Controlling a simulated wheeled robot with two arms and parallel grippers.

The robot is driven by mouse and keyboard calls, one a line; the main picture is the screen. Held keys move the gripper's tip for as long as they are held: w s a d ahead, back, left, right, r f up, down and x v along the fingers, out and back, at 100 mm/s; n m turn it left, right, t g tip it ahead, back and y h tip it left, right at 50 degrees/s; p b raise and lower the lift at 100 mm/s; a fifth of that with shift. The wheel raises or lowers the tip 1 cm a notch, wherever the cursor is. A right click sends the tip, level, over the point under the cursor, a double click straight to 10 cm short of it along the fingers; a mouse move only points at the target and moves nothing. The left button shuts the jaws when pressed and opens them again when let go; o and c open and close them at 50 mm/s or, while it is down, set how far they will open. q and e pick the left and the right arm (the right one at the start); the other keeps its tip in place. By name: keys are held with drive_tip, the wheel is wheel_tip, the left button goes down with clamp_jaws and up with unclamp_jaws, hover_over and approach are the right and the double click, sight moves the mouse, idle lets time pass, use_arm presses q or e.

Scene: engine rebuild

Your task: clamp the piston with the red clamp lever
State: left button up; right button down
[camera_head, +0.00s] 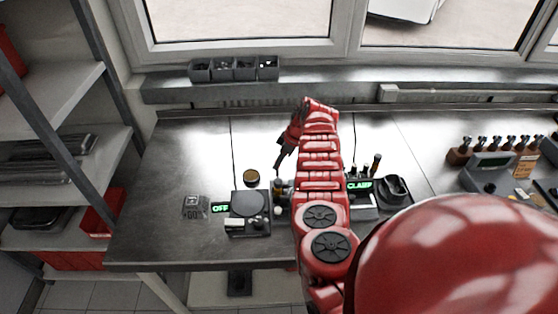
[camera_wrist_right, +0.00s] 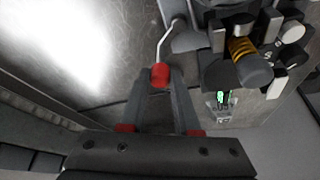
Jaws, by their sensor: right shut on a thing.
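The red clamp lever shows in the right wrist view as a thin metal rod with a red knob (camera_wrist_right: 160,75). The rod runs up to a grey mount (camera_wrist_right: 186,38). My right gripper (camera_wrist_right: 161,82) is shut on the red knob, with a finger on each side. In the head view my right gripper (camera_head: 280,164) points down above the bench, and the lever cannot be made out there. A dark cylinder with yellow bands (camera_wrist_right: 244,52), perhaps the piston in its fixture, lies beside the lever. In the head view my arm hides part of that fixture. My left gripper is out of view.
A dark device with a round plate (camera_head: 247,205) stands by a green "OFF" display (camera_head: 220,208). A "CLAMP" display (camera_head: 359,185) is partly hidden by my arm. Small bins (camera_head: 235,69) stand on the back ledge. The bench's left part (camera_head: 150,225) is clear.

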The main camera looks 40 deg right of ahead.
drive_tip(key=shift+d+f+m+b, duration=0.15)
drive_tip(key=shift+f+m+b, duration=0.2)
drive_tip(key=shift+b, duration=0.55)
drive_tip(key=shift+s+d+r+m+h+b, duration=0.1)
drive_tip(key=shift+s+d+m+h+b, duration=0.65)
drive_tip(key=shift+m+b, duration=1.85)
drive_tip(key=shift+s+d+r+m+h+b, duration=0.15)
drive_tip(key=shift+d+m+h+b, duration=0.25)
drive_tip(key=shift+m+h+b, duration=1.5)
drive_tip(key=shift+s+d+r+m+h+b, duration=0.1)
drive_tip(key=shift+s+d+m+h+b, duration=0.3)
drive_tip(key=shift+m+b, duration=2.9)
drive_tip(key=shift+s+d, duration=0.1)
drive_tip(key=shift+d, duration=0.15)
drive_tip(key=c, duration=0.6)
unclamp_jaws()
drive_tip(key=shift+c, duration=0.2)
